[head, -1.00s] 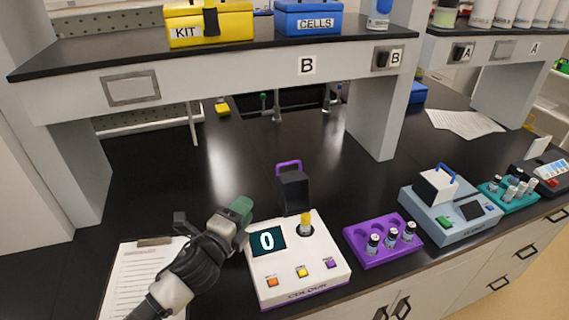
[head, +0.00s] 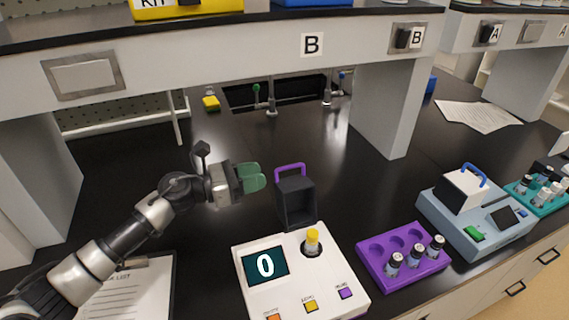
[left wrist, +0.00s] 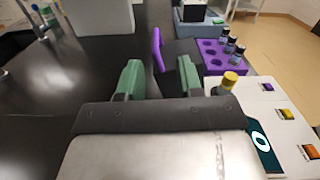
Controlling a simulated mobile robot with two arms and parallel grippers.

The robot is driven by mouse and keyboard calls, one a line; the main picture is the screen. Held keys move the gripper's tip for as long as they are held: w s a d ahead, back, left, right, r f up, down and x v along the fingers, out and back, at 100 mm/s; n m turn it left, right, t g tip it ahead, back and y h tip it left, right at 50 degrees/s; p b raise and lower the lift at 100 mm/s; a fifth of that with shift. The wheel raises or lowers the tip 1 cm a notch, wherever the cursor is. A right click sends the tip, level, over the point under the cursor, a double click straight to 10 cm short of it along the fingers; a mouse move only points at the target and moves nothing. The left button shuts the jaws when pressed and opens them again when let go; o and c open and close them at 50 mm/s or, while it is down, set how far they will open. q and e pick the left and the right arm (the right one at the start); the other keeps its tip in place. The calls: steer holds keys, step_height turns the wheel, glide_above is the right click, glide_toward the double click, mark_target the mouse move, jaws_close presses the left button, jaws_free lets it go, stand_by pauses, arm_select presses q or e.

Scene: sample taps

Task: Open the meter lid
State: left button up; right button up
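The white colour meter (head: 300,275) stands on the black bench with its display reading 0. Its dark lid (head: 297,205) with a purple handle (head: 290,169) stands raised at the meter's back edge. A yellow-capped vial (head: 312,240) sits in the uncovered well. My left gripper (head: 258,178), with green fingertips, is just left of the raised lid, pointing right, apart from it in the head view. In the left wrist view the fingers (left wrist: 160,80) are spread, with the lid (left wrist: 180,55) and handle (left wrist: 156,45) beyond them. My right gripper is not in view.
A purple rack (head: 405,258) with several vials stands right of the meter, then a blue-grey device (head: 475,215) and a teal rack (head: 535,195). A clipboard (head: 130,290) lies under my left arm. A shelf (head: 220,55) overhangs the back. Bench left of the lid is clear.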

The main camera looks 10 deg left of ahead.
mark_target(285, 167)
arm_select(q)
steer(key=x, duration=0.2)
steer(key=p+x, duration=0.1)
steer(key=x, duration=0.1)
steer(key=p+x, duration=0.1)
steer(key=x, duration=0.1)
steer(key=shift+w+f, duration=0.15)
steer(key=shift+w, duration=0.4)
steer(key=shift+w+d, duration=0.15)
steer(key=shift+d, duration=0.5)
jaws_close()
